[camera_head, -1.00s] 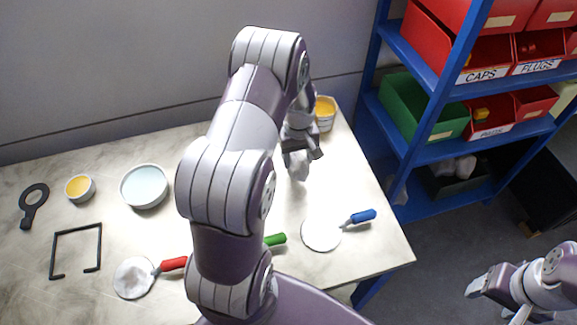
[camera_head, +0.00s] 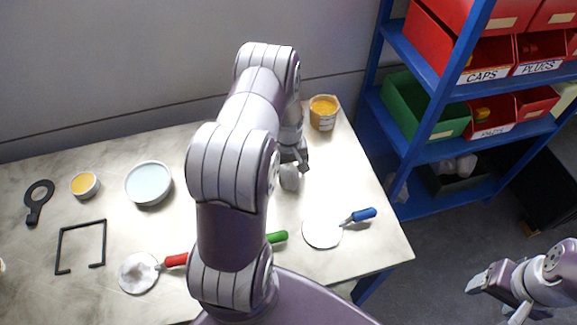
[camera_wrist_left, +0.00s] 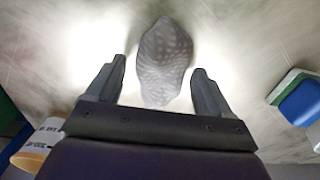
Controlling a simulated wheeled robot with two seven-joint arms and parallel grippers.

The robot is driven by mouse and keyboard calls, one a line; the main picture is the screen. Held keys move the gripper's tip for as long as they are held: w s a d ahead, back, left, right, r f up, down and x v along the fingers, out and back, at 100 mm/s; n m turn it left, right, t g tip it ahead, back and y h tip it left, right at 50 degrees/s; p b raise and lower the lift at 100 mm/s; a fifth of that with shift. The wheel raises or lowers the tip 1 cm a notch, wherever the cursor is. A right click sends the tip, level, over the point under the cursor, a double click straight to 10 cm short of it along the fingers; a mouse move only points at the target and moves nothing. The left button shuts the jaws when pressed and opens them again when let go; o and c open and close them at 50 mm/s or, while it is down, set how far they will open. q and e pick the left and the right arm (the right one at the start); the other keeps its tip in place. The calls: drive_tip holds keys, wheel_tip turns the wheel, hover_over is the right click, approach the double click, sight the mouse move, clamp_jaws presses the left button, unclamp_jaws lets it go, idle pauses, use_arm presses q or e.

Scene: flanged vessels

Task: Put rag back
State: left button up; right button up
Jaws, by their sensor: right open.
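The rag (camera_head: 289,177) is a small grey bundle by my left gripper (camera_head: 297,163) on the right half of the table. In the left wrist view the rag (camera_wrist_left: 164,62) has pale dots and lies ahead of and between the fingertips of my left gripper (camera_wrist_left: 160,75). Those fingers are apart, with a gap on each side of the rag. In the head view my left arm hides part of the table and most of that gripper. My right gripper (camera_head: 482,281) is open and empty at the lower right, off the table.
A yellow-filled pot (camera_head: 323,113) stands behind my left gripper. A blue-handled tool (camera_head: 362,215) lies by a white disc (camera_head: 321,232). Red (camera_head: 176,260) and green (camera_head: 277,237) handles lie in front. A blue shelf (camera_head: 429,153) with bins, including a green one (camera_head: 411,110), stands right.

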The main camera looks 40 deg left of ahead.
sight(291, 171)
use_arm(q)
drive_tip(key=shift+r, duration=0.3)
wheel_tip(291, 171, up, 12)
drive_tip(key=b, duration=0.2)
drive_tip(key=s+d+r+m, duration=0.2)
drive_tip(key=s+d+m, duration=0.3)
drive_tip(key=d, duration=0.3)
drive_tip(key=s+d+r+m+t, duration=0.1)
drive_tip(key=s+d+r+m, duration=0.1)
drive_tip(key=s+d+m, duration=0.3)
drive_tip(key=s+d, duration=0.1)
drive_tip(key=d, duration=0.2)
drive_tip(key=shift+s+d+r, duration=0.2)
drive_tip(key=shift+s+r, duration=0.05)
drive_tip(key=shift+r, duration=0.1)
drive_tip(key=shift+s, duration=0.1)
